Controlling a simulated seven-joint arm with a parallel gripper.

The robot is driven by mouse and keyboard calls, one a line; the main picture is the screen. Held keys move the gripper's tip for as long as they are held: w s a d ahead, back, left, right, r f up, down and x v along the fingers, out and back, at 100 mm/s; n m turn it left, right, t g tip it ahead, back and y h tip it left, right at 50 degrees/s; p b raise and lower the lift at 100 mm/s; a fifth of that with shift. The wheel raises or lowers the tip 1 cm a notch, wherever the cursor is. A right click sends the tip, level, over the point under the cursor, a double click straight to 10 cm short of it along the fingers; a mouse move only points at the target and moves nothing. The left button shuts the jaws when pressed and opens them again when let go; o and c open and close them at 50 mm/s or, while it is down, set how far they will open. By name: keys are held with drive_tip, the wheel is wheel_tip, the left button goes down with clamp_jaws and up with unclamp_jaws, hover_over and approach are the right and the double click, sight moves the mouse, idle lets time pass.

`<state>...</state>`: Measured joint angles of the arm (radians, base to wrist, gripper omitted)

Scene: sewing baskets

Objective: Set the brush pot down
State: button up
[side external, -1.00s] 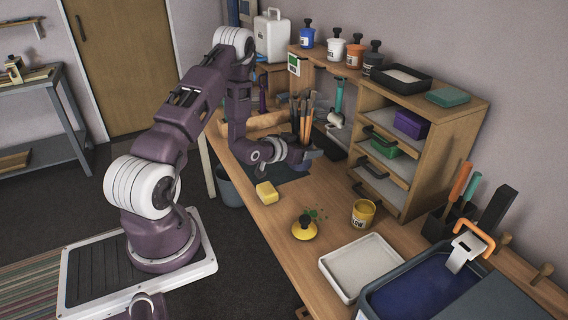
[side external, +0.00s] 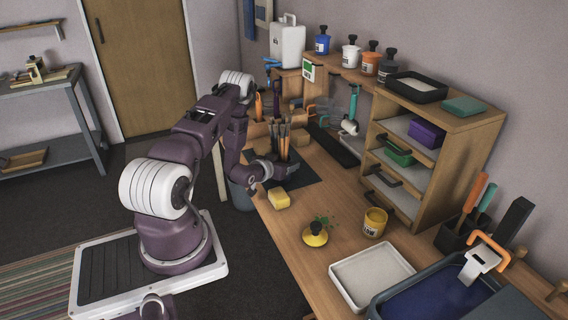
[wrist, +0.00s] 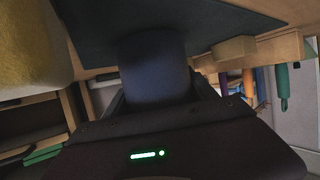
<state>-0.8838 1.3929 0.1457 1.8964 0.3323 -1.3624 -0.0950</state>
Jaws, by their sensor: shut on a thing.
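The brush pot is dark blue and shows in the wrist view (wrist: 153,72). Several brushes (side external: 284,136) stand upright in it in the side view, where the gripper and wrist partly cover the pot. My gripper (side external: 286,167) is shut on the pot, with a finger on either side of it in the wrist view (wrist: 157,92). The pot is over the dark mat (side external: 306,178). In the wrist view its base appears to meet the mat (wrist: 215,18), but I cannot tell if it bears on it.
A yellow sponge (side external: 280,199) lies just in front of the mat. A wooden drawer unit (side external: 433,145) stands right.

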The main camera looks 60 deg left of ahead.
sight(280, 150)
drive_tip(key=o, duration=1.7)
drive_tip(key=shift+f, duration=0.1)
drive_tip(key=v, duration=1.2)
drive_tip(key=shift+r, duration=0.25)
